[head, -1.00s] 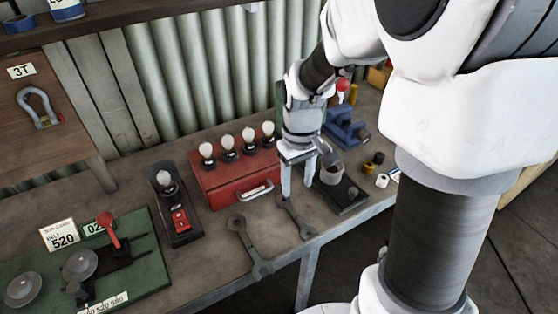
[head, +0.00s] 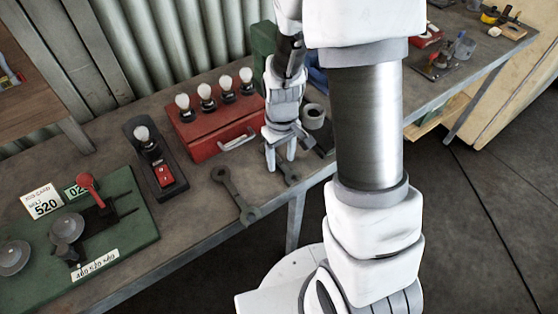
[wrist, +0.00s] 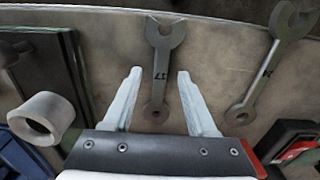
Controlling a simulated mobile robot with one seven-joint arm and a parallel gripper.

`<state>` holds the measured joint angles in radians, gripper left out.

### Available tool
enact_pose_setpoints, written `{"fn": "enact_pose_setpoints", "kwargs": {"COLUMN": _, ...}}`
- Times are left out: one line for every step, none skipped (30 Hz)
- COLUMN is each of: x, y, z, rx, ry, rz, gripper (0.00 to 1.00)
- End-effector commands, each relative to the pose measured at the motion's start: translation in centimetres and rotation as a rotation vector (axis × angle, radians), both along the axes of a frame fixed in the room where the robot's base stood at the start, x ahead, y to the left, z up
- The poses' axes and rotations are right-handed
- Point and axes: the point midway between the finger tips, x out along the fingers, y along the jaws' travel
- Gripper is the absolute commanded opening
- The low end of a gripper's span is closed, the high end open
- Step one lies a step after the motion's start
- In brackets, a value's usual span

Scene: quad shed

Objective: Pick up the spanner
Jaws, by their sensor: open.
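Two grey open-ended spanners lie on the workbench. The smaller spanner (wrist: 159,62) lies between and beyond my fingertips in the wrist view, its open jaw pointing away and its ring end near the gripper body. In the head view this spanner (head: 291,176) is partly hidden by my fingers. The larger spanner (head: 238,194) lies to its left, and it also shows at the right of the wrist view (wrist: 268,68). My gripper (head: 281,164) is open and empty, pointing down over the smaller spanner. Its two fingers flank the spanner in the wrist view (wrist: 159,74); their exact height above the bench is unclear.
A red box (head: 206,142) with several bulbs stands behind the spanners. A dark stand with a pale ring (head: 313,115) is close on the right. A black switch unit (head: 156,158) and a green board (head: 120,246) lie left. The bench front edge is near.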

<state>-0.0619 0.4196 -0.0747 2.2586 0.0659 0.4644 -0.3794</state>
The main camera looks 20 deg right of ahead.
Motion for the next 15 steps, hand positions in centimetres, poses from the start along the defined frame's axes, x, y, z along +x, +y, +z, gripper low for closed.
{"fn": "enact_pose_setpoints", "kwargs": {"x": 0.00, "y": 0.01, "z": 0.00, "rx": 0.000, "ry": 0.000, "rz": 0.000, "gripper": 0.57}}
{"fn": "enact_pose_setpoints", "kwargs": {"x": 0.00, "y": 0.01, "z": 0.01, "rx": 0.000, "ry": 0.000, "rz": 0.000, "gripper": 0.57}}
{"fn": "enact_pose_setpoints", "kwargs": {"x": 0.00, "y": 0.01, "z": 0.02, "rx": 0.000, "ry": 0.000, "rz": 0.000, "gripper": 0.57}}
{"fn": "enact_pose_setpoints", "kwargs": {"x": 0.00, "y": 0.01, "z": 0.02, "rx": 0.000, "ry": 0.000, "rz": 0.000, "gripper": 0.57}}
{"fn": "enact_pose_setpoints", "kwargs": {"x": 0.00, "y": 0.01, "z": 0.02, "rx": 0.000, "ry": 0.000, "rz": 0.000, "gripper": 0.56}}
{"fn": "enact_pose_setpoints", "kwargs": {"x": -0.01, "y": 0.02, "z": 0.03, "rx": 0.000, "ry": 0.000, "rz": 0.000, "gripper": 0.48}}
{"fn": "enact_pose_setpoints", "kwargs": {"x": -0.01, "y": 0.02, "z": 0.03, "rx": 0.000, "ry": 0.000, "rz": 0.000, "gripper": 0.43}}
{"fn": "enact_pose_setpoints", "kwargs": {"x": -0.01, "y": 0.02, "z": 0.03, "rx": 0.000, "ry": 0.000, "rz": 0.000, "gripper": 0.38}}
{"fn": "enact_pose_setpoints", "kwargs": {"x": -0.01, "y": 0.02, "z": 0.03, "rx": 0.000, "ry": 0.000, "rz": 0.000, "gripper": 0.30}}
{"fn": "enact_pose_setpoints", "kwargs": {"x": -0.01, "y": 0.02, "z": 0.03, "rx": 0.000, "ry": 0.000, "rz": 0.000, "gripper": 0.25}}
{"fn": "enact_pose_setpoints", "kwargs": {"x": -0.01, "y": 0.02, "z": 0.04, "rx": 0.000, "ry": 0.000, "rz": 0.000, "gripper": 0.20}}
{"fn": "enact_pose_setpoints", "kwargs": {"x": -0.01, "y": 0.02, "z": 0.04, "rx": 0.000, "ry": 0.000, "rz": 0.000, "gripper": 0.12}}
{"fn": "enact_pose_setpoints", "kwargs": {"x": -0.01, "y": 0.02, "z": 0.04, "rx": 0.000, "ry": 0.000, "rz": 0.000, "gripper": 0.07}}
{"fn": "enact_pose_setpoints", "kwargs": {"x": -0.01, "y": 0.02, "z": 0.04, "rx": 0.000, "ry": 0.000, "rz": 0.000, "gripper": 0.02}}
{"fn": "enact_pose_setpoints", "kwargs": {"x": -0.01, "y": 0.02, "z": 0.04, "rx": 0.000, "ry": 0.000, "rz": 0.000, "gripper": 0.00}}
